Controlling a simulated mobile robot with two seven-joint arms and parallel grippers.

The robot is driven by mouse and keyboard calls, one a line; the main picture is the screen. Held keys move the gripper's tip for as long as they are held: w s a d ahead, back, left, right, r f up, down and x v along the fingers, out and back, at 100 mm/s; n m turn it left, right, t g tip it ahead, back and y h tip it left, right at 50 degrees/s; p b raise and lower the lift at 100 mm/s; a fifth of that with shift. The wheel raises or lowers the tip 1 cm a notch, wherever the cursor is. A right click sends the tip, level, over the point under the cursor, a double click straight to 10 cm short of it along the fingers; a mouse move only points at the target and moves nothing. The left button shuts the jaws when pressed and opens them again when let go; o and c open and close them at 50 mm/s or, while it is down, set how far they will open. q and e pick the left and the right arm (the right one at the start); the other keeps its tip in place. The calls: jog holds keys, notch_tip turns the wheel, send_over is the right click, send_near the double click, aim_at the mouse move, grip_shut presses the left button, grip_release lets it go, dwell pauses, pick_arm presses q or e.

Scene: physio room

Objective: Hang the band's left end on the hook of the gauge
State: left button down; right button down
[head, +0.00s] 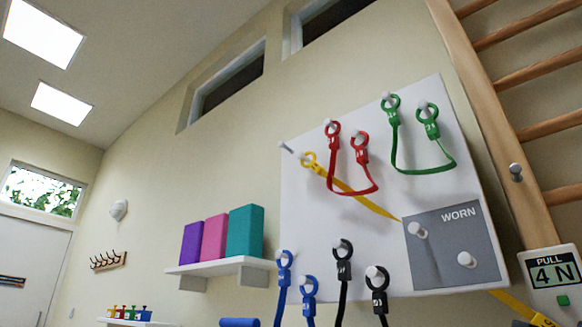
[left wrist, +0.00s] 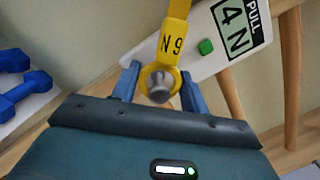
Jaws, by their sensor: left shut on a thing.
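The yellow band (head: 365,201) runs down across the white board. One ring end (head: 308,160) is at the board's upper left, beside a peg (head: 286,147); I cannot tell if it is on it. The other yellow end (head: 541,320) shows below the gauge (head: 552,287), which reads PULL 4 N. In the left wrist view, my left gripper (left wrist: 160,88) is shut on a yellow ring end (left wrist: 173,47). A grey round-tipped pin (left wrist: 159,84) shows in the ring's opening; whether it is the gauge's hook is unclear. The gauge (left wrist: 210,42) is close behind. My right gripper is not in view.
Red (head: 352,191), green (head: 425,170), blue (head: 283,272) and black (head: 343,262) bands hang on the board (head: 300,215). A grey WORN panel (head: 445,245) has two empty pegs. Wooden wall bars (head: 500,110) stand at right. Blue dumbbells (left wrist: 22,85) lie left in the wrist view.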

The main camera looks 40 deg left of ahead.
pick_arm(q)
jog(key=shift+a, duration=0.1)
dwell(0.3)
jog(key=c, duration=0.5)
grip_release()
jog(key=shift+r, duration=0.1)
jog(key=s+b, duration=0.4)
jog(key=s, duration=0.4)
dwell(0.7)
